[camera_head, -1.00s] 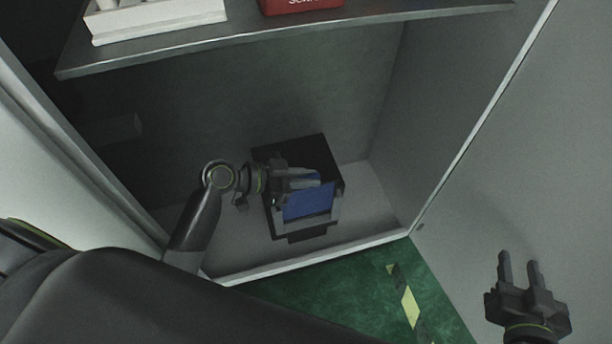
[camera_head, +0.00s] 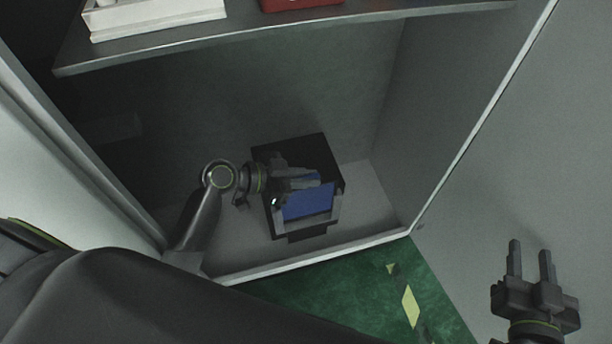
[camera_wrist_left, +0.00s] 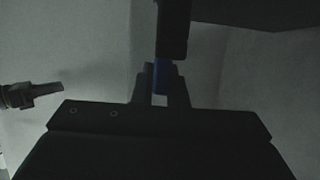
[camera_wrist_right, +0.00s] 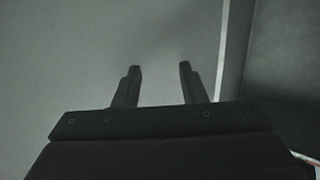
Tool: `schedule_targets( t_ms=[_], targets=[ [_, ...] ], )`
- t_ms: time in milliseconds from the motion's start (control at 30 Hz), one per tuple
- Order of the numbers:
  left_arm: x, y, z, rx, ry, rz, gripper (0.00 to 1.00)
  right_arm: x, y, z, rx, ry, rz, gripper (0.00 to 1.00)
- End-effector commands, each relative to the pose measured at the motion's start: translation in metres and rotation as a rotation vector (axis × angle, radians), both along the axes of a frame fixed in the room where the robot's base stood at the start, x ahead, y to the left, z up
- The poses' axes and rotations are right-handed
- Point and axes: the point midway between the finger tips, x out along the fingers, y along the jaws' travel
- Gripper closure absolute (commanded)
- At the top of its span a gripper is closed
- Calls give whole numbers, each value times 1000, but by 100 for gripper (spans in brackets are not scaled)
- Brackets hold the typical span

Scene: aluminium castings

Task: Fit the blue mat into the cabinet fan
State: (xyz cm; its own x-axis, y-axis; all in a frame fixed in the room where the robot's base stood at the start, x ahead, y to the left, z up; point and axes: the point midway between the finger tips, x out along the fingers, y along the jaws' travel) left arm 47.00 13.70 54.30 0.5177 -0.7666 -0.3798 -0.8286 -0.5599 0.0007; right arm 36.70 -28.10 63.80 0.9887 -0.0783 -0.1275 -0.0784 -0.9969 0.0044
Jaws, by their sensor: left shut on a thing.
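The blue mat (camera_head: 309,203) sits in the front of the black cabinet fan (camera_head: 302,150), which stands on the cabinet floor. My left gripper (camera_head: 312,178) is over the fan, shut on the mat's upper edge. In the left wrist view a blue strip of the mat (camera_wrist_left: 161,78) shows between the fingers, partly hidden by a dark part. I cannot tell whether the mat is fully seated. My right gripper (camera_head: 530,262) is open and empty at the lower right, outside the cabinet. Its parted fingers (camera_wrist_right: 158,72) also show in the right wrist view.
A shelf edge (camera_head: 290,32) crosses above the fan, bearing a white box (camera_head: 155,18) and a red box (camera_head: 298,4). The cabinet side wall (camera_head: 440,95) stands to the right. The cabinet floor (camera_head: 375,205) is bare right of the fan.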

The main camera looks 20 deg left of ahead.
Motion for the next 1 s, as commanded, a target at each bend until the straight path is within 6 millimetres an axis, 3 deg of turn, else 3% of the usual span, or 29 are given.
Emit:
schedule_targets(
  t_ms=[1000],
  targets=[
    [0, 0, -4, -1, -1, 0, 100, 5, 0, 26, -35, -140, -1, 62]
  ],
)
